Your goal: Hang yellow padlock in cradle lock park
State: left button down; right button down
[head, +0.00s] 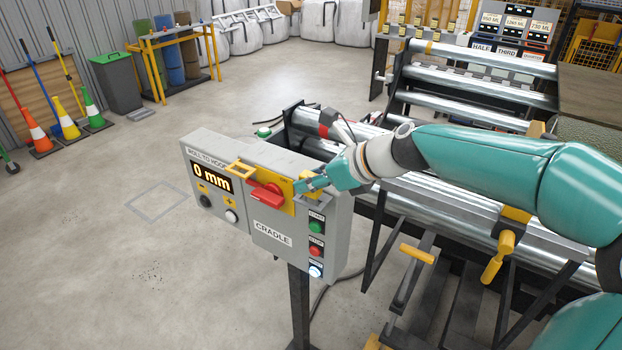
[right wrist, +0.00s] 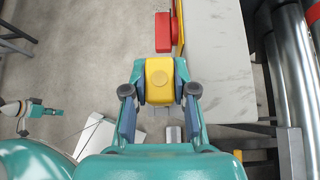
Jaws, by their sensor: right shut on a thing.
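The yellow padlock (right wrist: 160,82) is between the fingers of my right gripper (right wrist: 160,92) in the right wrist view; its shackle cannot be made out. In the head view the right gripper (head: 308,184) is at the cradle control box (head: 272,239), just right of the red rotary handle (head: 264,196) on its yellow plate (head: 287,188). The red handle (right wrist: 163,32) also shows ahead of the padlock in the wrist view, apart from it. I cannot single out the lock park. A teal and grey part at the wrist view's left looks like my left gripper (right wrist: 46,111); its jaws are unclear.
The box carries a "0 mm" display (head: 212,178), a yellow frame (head: 240,170) and green, red and white buttons at its right. Steel rollers (head: 480,90) and a yellow-handled frame (head: 497,257) lie right of and behind it.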

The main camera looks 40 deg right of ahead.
jog(key=shift+f+b, duration=0.5)
jog(key=shift+f, duration=0.25)
jog(key=c, duration=0.8)
grip_release()
jog(key=shift+c, duration=0.2)
jog(key=v, duration=1.2)
jog(key=shift+a, duration=0.1)
